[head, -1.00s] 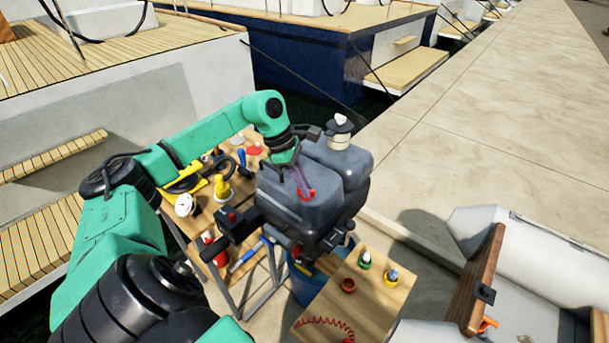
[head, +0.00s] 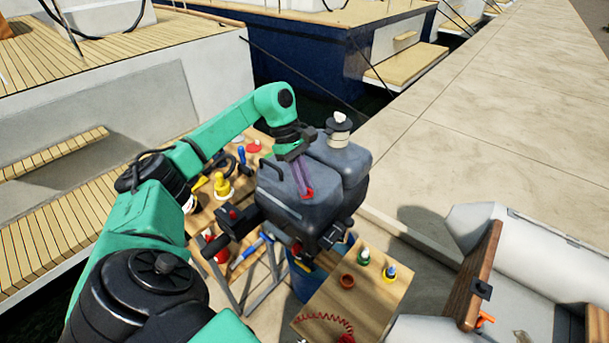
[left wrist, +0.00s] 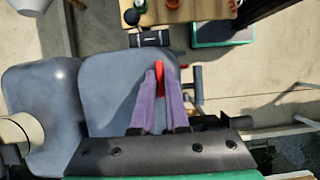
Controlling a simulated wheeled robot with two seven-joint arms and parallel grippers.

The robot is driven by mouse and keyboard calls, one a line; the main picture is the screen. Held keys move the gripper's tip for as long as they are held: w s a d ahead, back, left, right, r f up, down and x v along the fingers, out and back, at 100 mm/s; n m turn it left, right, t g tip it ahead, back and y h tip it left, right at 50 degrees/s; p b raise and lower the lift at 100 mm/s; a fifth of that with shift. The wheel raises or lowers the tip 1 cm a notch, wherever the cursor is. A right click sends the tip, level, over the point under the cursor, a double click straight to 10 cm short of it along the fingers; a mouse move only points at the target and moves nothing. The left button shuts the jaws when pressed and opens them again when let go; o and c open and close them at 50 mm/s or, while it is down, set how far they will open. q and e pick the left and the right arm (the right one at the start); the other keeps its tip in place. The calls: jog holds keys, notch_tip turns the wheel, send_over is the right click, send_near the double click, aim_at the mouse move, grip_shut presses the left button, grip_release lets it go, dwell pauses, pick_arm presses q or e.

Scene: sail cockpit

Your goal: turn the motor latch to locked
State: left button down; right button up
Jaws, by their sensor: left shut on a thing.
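My left gripper (head: 305,190) has purple fingers and reaches down to the latch from above. In the left wrist view its fingers (left wrist: 160,90) are shut on the latch, one on each side. The lower part of the latch is hidden by the fingers. My right gripper is not in view.
A wooden workbench (head: 200,219) with several tools stands behind and left of the motor. A small wooden table (head: 382,310) with bottles and a brown pot (head: 347,281) is in front. A grey inflatable boat (head: 545,250) lies at right; the dock (head: 500,110) is clear.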

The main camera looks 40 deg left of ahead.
pick_arm(q)
jog(key=shift+a+r, duration=0.1)
jog(key=c, duration=0.9)
grip_release()
jog(key=shift+a+r, duration=0.15)
jog(key=shift+r, duration=0.1)
jog(key=p+v, duration=0.2)
jog(key=v, duration=1.2)
jog(key=shift+a+f, duration=0.1)
